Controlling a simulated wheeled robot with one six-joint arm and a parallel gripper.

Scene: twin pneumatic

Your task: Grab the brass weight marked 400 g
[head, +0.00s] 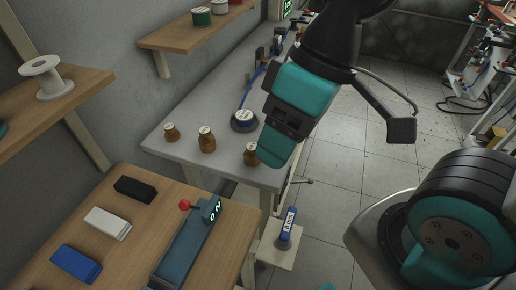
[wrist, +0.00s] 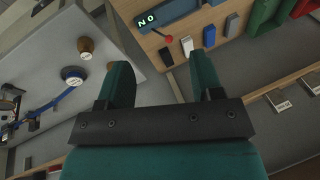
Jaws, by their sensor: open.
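The markings are too small to read, so I cannot tell which is 400 g. My gripper (head: 274,148) hangs beside the right weight and overlaps its edge in the picture. In the wrist view my gripper (wrist: 162,65) is open with nothing between its fingers.
A blue round item (head: 244,121) with a tube stands on the grey bench (head: 190,160) behind the weights. A wooden table (head: 150,215) in front holds black, white and blue blocks and a device with a red knob (head: 185,204).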

